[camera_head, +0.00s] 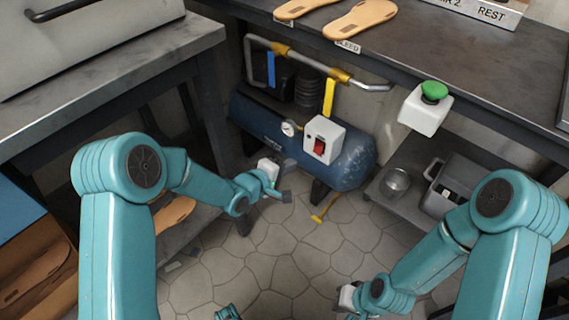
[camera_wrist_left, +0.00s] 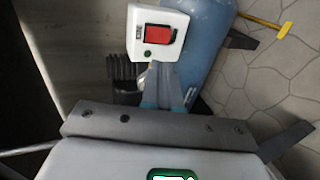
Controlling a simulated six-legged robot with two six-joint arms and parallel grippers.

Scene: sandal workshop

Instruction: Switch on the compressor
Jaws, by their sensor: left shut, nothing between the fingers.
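The blue compressor (camera_head: 352,163) lies under the bench at centre. A white switch box (camera_head: 331,133) on its front carries a red rocker switch (camera_head: 319,146). In the left wrist view the box (camera_wrist_left: 178,22) and red switch (camera_wrist_left: 159,34) show near the top, with a small dark green dot below. I cannot tell the rocker's position. My left gripper (camera_head: 286,196) is shut and empty, below and left of the box, apart from it. My right gripper (camera_head: 347,306) is low in the head view, away from the compressor; its fingers are hard to make out.
A pipe (camera_head: 310,63) with a blue handle (camera_head: 271,69) and a yellow handle (camera_head: 329,98) runs above the compressor. A green button (camera_head: 434,91) on a white box sits at the bench edge. A bowl (camera_head: 396,182) and grey bin (camera_head: 456,184) stand on the right shelf.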

